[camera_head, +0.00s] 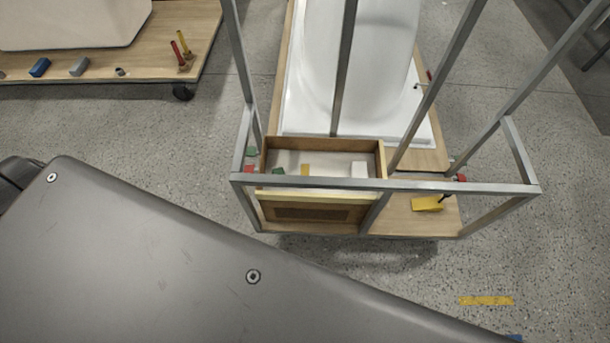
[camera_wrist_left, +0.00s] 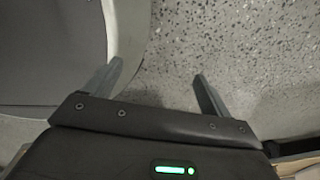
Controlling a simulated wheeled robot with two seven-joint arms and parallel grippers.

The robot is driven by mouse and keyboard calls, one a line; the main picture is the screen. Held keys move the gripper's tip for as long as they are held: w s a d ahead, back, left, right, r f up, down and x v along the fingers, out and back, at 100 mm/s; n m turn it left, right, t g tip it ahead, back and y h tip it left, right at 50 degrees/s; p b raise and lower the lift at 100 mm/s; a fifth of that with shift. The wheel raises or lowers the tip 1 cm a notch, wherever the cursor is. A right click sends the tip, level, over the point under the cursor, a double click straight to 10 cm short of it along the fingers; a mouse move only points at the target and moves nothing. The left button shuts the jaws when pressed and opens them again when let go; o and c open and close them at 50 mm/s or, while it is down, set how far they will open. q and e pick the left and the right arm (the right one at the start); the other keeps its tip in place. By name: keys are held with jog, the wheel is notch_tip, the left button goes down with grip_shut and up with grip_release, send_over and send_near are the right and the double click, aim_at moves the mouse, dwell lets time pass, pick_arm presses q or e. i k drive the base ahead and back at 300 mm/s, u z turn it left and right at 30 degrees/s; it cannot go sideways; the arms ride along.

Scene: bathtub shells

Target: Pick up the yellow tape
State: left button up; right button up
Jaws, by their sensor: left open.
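Several yellow things show in the head view, and I cannot tell for sure which is the tape. A small yellow piece (camera_head: 305,170) is in the open wooden box (camera_head: 320,143) at the front of the tub platform. A larger yellow object (camera_head: 427,204) with a dark part lies on the wood right of the box. A flat yellow strip (camera_head: 486,300) is on the floor at lower right. My left gripper (camera_wrist_left: 158,68) is open and empty over speckled floor in the left wrist view. It does not show in the head view. My right gripper is in neither view.
A grey metal frame (camera_head: 385,185) stands around the box and platform, with a bar crossing in front. A white bathtub shell (camera_head: 370,60) is behind. Another wooden platform (camera_head: 140,55) with tools is at upper left. A white block (camera_head: 359,169) is in the box.

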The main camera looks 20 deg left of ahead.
aim_at(305, 168)
jog(key=z, duration=1.85)
jog(key=k, duration=0.35)
jog(key=u, duration=1.25)
